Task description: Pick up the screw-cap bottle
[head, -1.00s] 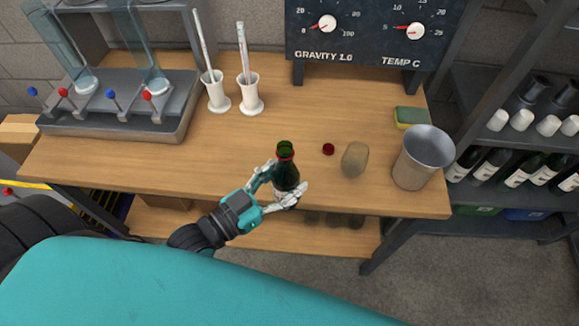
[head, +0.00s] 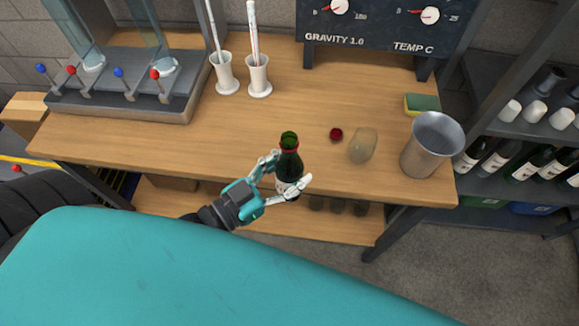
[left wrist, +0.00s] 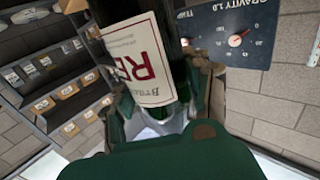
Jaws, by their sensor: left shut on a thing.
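The dark green bottle (head: 290,163) with a red ring at its neck is upright at the front edge of the wooden bench (head: 215,160). Its top looks green and uncapped. My left gripper (head: 286,184) is shut on its lower body. I cannot tell whether its base touches the bench. The left wrist view shows the bottle's white label with red letters (left wrist: 143,62) between the fingers (left wrist: 160,100) of my left gripper. A small dark red cap (head: 336,134) lies on the bench to the right of the bottle. My right gripper is not in view.
A cloudy rounded object (head: 363,146), a metal bucket (head: 432,145) and a sponge (head: 421,103) stand to the right. White holders (head: 226,75) and a levered rack (head: 130,97) are at the left. A gauge panel (head: 385,25) stands behind. The bench middle is clear.

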